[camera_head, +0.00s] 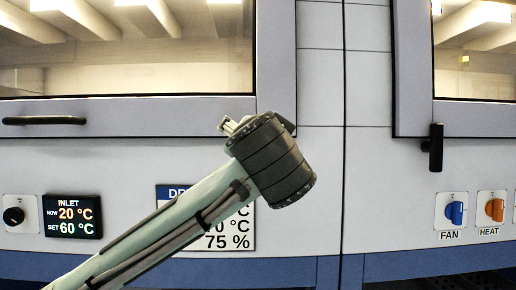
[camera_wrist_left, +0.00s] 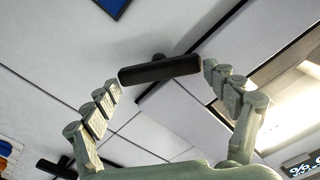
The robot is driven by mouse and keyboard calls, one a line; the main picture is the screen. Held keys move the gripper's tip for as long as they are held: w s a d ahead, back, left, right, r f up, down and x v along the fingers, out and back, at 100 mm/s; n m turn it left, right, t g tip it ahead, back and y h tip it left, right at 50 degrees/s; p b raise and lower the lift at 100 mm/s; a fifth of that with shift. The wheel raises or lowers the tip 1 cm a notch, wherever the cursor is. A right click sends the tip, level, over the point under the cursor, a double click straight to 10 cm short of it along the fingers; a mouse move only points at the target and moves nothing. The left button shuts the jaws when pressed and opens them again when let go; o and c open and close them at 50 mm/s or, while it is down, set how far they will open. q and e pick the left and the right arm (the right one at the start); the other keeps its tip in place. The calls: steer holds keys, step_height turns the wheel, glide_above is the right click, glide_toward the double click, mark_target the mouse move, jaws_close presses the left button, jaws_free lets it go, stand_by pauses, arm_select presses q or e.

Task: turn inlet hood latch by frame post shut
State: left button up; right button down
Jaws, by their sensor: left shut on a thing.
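The black latch handle (camera_wrist_left: 160,70) is a short bar on a round pivot, on the pale panel at the hood edge in the left wrist view. My left gripper (camera_wrist_left: 164,78) has one fingertip at each end of the bar and is shut on it. In the head view my left wrist covers most of the latch at the lower right corner of the left hood (camera_head: 150,108). My right gripper is not in view.
A second black latch (camera_head: 433,148) hangs upright on the right hood (camera_head: 412,80). A black bar handle (camera_head: 44,120) is on the left hood. The inlet display (camera_head: 72,216), fan knob (camera_head: 455,212) and heat knob (camera_head: 494,209) sit below.

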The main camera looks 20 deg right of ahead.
arm_select(q)
steer(key=shift+d+f+m+p, duration=0.1)
steer(key=shift+m+p, duration=0.75)
steer(key=shift+m, duration=2)
steer(key=shift+f+m+p, duration=0.1)
steer(key=shift+m+p, duration=0.7)
steer(key=shift+m, duration=2.05)
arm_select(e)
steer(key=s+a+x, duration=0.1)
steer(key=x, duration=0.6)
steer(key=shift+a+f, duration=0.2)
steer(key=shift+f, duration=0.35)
arm_select(q)
steer(key=o, duration=1)
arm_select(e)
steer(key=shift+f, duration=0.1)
arm_select(q)
steer(key=v, duration=1.2)
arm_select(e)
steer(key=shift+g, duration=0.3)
